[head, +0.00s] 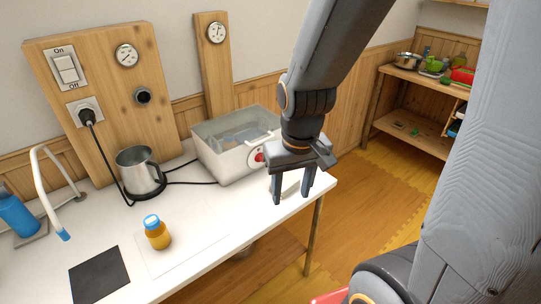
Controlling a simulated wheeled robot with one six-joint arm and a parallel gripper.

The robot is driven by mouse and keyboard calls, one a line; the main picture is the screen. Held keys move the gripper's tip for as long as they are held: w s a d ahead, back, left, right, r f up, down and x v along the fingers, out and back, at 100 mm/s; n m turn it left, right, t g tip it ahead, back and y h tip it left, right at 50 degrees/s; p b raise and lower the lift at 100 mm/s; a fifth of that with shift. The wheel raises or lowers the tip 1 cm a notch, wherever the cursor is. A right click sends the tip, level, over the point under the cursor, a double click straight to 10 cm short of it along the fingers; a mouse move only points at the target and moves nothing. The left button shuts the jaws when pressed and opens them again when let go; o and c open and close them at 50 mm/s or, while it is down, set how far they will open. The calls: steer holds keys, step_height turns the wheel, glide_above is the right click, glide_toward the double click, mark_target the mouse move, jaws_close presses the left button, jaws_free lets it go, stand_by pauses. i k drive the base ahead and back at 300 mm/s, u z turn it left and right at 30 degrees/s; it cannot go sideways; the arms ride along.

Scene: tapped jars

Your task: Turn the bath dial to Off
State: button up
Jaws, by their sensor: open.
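The bath (222,165) is a white open box with clear walls inside, standing at the back right of the white table. Its dial (259,157) is a small red knob on the front wall near the right end. The dial is small here, and I cannot read which mark it points to. My gripper (291,197) points down in front of the bath's right end, to the right of the dial and apart from it. Its two fingers are spread. A pale flat thing (289,187) shows behind and between them.
A metal jug (140,172) stands left of the bath, with black cables nearby. A jar of orange liquid with a blue cap (157,233) stands on a pale mat. A dark mat (99,275) lies at front left. The table's right edge is close to my gripper.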

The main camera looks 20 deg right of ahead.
mark_target(259, 158)
steer(key=z, duration=1.4)
steer(key=k, duration=0.85)
steer(key=u, duration=1.4)
steer(key=i, duration=0.5)
steer(key=u, duration=0.05)
